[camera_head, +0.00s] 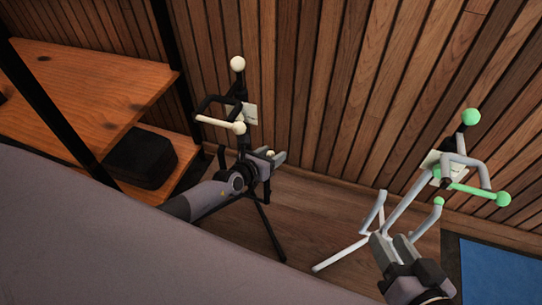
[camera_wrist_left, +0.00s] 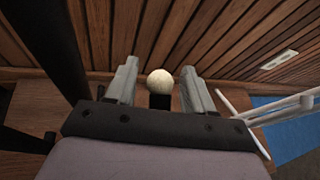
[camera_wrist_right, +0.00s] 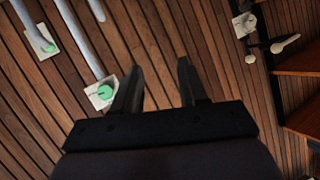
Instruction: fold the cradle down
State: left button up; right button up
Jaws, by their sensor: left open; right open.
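A black stand with cream balls stands at the wall; its black cradle (camera_head: 218,106) sticks out near the top, with cream balls above and at its front. My left gripper (camera_head: 272,160) is open at this stand, below the cradle. In the left wrist view a cream ball (camera_wrist_left: 160,82) shows between its fingers (camera_wrist_left: 160,88), seemingly not gripped. A pale grey stand with green balls is at the right; its grey cradle (camera_head: 468,170) is raised near the top. My right gripper (camera_head: 396,240) is open and empty, in front of this stand's lower part.
A wooden shelf (camera_head: 90,85) with a black frame is at the left, with a dark box (camera_head: 142,158) on its lower board. A slatted wood wall (camera_head: 330,90) closes the back. A blue mat (camera_head: 495,275) lies at the lower right.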

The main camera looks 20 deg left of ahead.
pick_arm(q)
grip_shut()
jog(key=shift+s+f+t+b, duration=0.1)
jog(key=shift+s+t+b, duration=0.25)
jog(key=shift+s, duration=0.25)
jog(key=s+t+b, duration=0.1)
jog(key=s+b, duration=0.1)
jog(key=s, duration=0.1)
jog(key=shift+s+f+t+b, duration=0.1)
jog(key=shift+t+b, duration=0.15)
jog(key=shift+b, duration=0.15)
jog(key=s+m+t+h+b, duration=0.1)
jog(key=s+t+b, duration=0.2)
jog(key=s, duration=0.3)
jog(key=shift+d+b, duration=0.2)
jog(key=shift+b, duration=0.7)
pick_arm(e)
jog(key=shift+s+d+f+n+t+h, duration=0.1)
jog(key=shift+s+d+n+t+h, duration=0.1)
jog(key=shift+d+n+t, duration=0.4)
jog(key=shift+s+d+n+t+h, duration=0.15)
jog(key=shift+d+n+t, duration=0.15)
jog(key=shift+d+t, duration=0.45)
pick_arm(q)
jog(key=shift+s+f, duration=0.1)
pick_arm(e)
jog(key=shift+a, duration=0.1)
